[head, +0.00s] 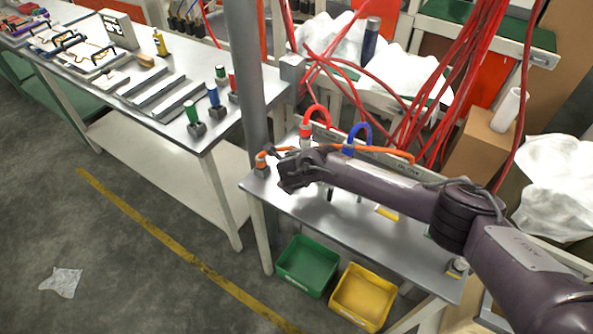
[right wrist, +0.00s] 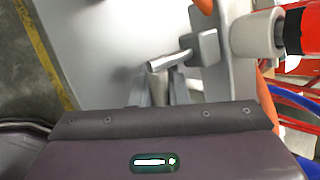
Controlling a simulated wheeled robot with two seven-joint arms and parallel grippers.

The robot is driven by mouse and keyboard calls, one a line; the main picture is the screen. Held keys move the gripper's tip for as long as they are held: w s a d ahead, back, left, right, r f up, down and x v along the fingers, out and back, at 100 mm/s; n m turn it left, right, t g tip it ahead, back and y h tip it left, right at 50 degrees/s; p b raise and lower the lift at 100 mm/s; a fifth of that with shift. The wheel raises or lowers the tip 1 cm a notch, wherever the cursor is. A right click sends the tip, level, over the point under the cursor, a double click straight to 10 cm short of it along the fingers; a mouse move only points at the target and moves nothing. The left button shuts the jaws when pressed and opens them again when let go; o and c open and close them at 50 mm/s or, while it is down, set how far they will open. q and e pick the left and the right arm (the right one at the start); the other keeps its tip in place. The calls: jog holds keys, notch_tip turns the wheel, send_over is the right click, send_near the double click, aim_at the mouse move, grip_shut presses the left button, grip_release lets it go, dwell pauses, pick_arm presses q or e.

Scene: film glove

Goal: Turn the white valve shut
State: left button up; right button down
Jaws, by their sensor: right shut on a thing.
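My right gripper (head: 288,180) reaches over the near left part of the metal bench, beside the hose fittings. In the right wrist view its fingers (right wrist: 166,88) are closed on the pale lever of the white valve (right wrist: 170,61). The lever joins a grey block (right wrist: 204,46). A white collar with a red hose (right wrist: 254,36) stands just right of the block. In the head view my gripper hides the valve, so the lever's angle shows only in the wrist view, where it slants. My left gripper is not in view.
A red hose (head: 316,108) and a blue hose (head: 360,130) loop up close behind my gripper. An orange hose (head: 385,151) runs along the bench (head: 400,255). A grey post (head: 245,70) stands left. A green crate (head: 307,265) and yellow crate (head: 363,297) sit below.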

jog(key=shift+s+d+r+n+g+h+b, duration=0.1)
jog(key=shift+r+n+g+h+b, duration=0.1)
jog(key=shift+g+h+b, duration=0.2)
jog(key=shift+s+d+r+n+g+h+b, duration=0.1)
jog(key=shift+n+g+h+b, duration=0.2)
jog(key=shift+h, duration=0.25)
jog(key=shift+d+r+n+g+h+b, duration=0.1)
jog(key=shift+g+h+b, duration=0.2)
jog(key=shift+g+h, duration=0.15)
jog(key=c, duration=1.4)
grip_release()
jog(key=v, duration=0.8)
